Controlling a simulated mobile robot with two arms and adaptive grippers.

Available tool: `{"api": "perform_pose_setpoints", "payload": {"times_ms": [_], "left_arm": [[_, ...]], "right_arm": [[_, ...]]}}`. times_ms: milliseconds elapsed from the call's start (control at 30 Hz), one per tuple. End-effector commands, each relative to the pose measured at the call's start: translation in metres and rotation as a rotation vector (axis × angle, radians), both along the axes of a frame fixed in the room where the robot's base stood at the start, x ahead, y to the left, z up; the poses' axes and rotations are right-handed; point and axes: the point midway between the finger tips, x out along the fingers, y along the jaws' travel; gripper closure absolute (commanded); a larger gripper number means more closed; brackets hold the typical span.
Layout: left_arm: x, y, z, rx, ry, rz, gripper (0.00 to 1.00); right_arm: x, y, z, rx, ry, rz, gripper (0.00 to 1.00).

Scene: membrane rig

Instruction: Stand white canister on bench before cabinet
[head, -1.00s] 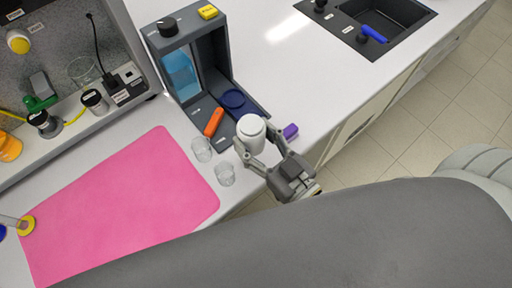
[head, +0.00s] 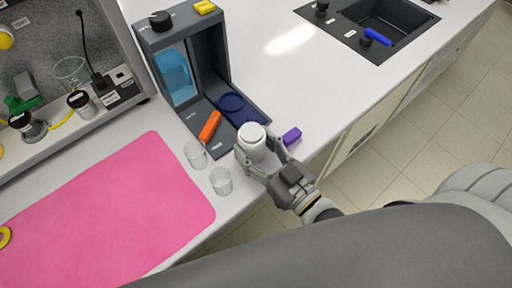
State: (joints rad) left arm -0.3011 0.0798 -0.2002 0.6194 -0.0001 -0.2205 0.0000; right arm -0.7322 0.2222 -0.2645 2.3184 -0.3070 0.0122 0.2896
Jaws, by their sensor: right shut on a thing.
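The white canister (head: 251,143) is upright between the fingers of my right gripper (head: 260,158), which is shut on it. The canister is at the front edge of the grey cabinet (head: 187,35), over the cabinet's base or the bench just before it. I cannot tell whether its bottom touches a surface; my gripper hides part of it. The white bench (head: 300,82) runs behind and to the right. My left gripper does not show.
Two clear beakers, one (head: 195,155) and another (head: 221,181), stand just left of the canister. An orange block (head: 210,126) lies on the cabinet base. A purple block (head: 291,136) is close on the right. A pink mat (head: 110,215) covers the left front. A sink (head: 385,20) is at back right.

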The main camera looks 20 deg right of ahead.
Motion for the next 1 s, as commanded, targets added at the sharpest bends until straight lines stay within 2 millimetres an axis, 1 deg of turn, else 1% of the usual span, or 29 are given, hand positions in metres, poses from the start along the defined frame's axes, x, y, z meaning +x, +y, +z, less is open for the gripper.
{"api": "perform_pose_setpoints", "payload": {"times_ms": [167,200,333,733,867,1000], "left_arm": [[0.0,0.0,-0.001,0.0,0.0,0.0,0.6],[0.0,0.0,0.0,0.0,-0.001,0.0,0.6],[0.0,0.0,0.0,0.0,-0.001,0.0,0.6],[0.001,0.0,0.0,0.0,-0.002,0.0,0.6],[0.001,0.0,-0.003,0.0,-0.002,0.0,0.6],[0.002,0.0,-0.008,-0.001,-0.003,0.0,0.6]], "right_arm": [[0.0,0.0,-0.002,0.0,-0.001,0.0,0.79],[0.0,0.0,-0.002,0.0,0.0,0.0,0.43],[0.0,0.0,-0.002,0.0,0.0,0.0,0.26],[-0.001,0.0,0.0,0.0,0.001,0.0,0.26],[-0.012,-0.004,-0.003,0.0,0.004,-0.001,0.26],[-0.031,-0.011,-0.003,-0.001,0.005,0.0,0.26]]}}
